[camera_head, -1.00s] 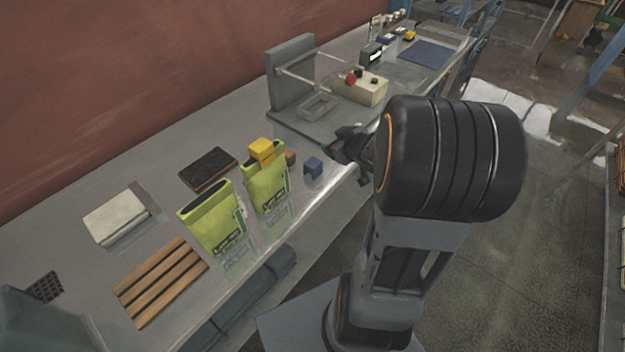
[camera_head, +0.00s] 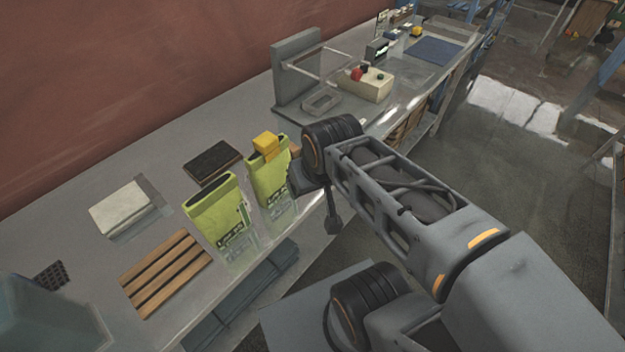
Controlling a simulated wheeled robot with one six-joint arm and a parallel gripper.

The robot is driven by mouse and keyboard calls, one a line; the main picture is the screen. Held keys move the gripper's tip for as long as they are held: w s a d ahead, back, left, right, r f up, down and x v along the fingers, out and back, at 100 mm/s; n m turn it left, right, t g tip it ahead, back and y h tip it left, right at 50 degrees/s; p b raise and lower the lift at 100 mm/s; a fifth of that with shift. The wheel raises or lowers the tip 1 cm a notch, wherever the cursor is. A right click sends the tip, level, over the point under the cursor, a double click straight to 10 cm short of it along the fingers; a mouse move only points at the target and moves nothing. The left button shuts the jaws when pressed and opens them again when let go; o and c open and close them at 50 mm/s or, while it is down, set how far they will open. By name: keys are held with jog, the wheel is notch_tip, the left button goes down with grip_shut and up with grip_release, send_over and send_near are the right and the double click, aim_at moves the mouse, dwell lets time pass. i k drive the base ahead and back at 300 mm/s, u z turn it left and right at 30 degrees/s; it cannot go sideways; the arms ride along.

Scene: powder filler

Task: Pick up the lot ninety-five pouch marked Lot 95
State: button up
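Two yellow-green pouches with dark open tops stand upright side by side on the grey bench. The left pouch (camera_head: 219,215) is in full view. The right pouch (camera_head: 268,180) has a yellow block (camera_head: 265,146) at its top. Both carry dark print low on the front, too small to read, so I cannot tell which is Lot 95. My gripper (camera_head: 318,198) is just right of the right pouch, by the bench's front edge. Its dark parts are partly hidden by my wrist, and I cannot see whether its fingers are open. No pouch appears held.
A slatted wooden rack (camera_head: 166,272), a white pad (camera_head: 120,208) and a dark brown board (camera_head: 213,162) lie around the pouches. A red-brown wall (camera_head: 130,75) runs behind the bench.

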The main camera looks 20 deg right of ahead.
aim_at(219, 211)
jog(key=z, duration=0.05)
jog(key=k, duration=1.05)
jog(key=u, duration=1.25)
jog(key=i, duration=0.95)
jog(key=u, duration=0.8)
